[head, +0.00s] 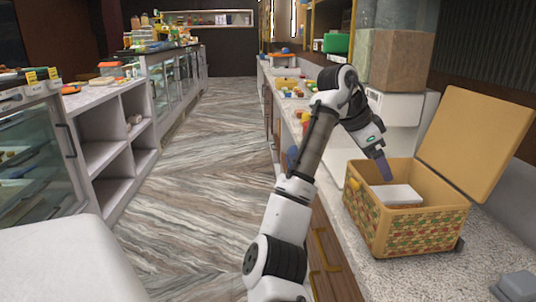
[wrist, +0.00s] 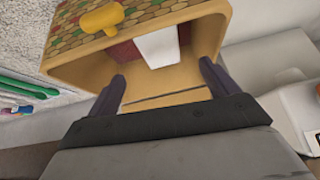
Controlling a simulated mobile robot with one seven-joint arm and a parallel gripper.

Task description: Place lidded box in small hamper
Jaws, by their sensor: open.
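The small hamper (head: 408,232) is a yellow-tan box with a patterned red and green front, standing on the right counter with its lid (head: 474,143) swung open. A box with a flat white top (head: 397,194) sits inside it, near the rim level. In the wrist view the hamper (wrist: 78,62) shows with its yellow clasp, and the white surface of the box (wrist: 158,48) lies inside with dark red areas beside it. My gripper (head: 384,176) points down into the hamper's opening behind the box. Its fingers (wrist: 162,72) are spread apart with nothing between them.
The stone counter (head: 393,277) runs along the right side, with several small items farther back. Brown and grey boxes (head: 401,61) stand on a white unit behind the hamper. A small grey object (head: 518,286) lies at the front right. The aisle floor (head: 197,180) is clear.

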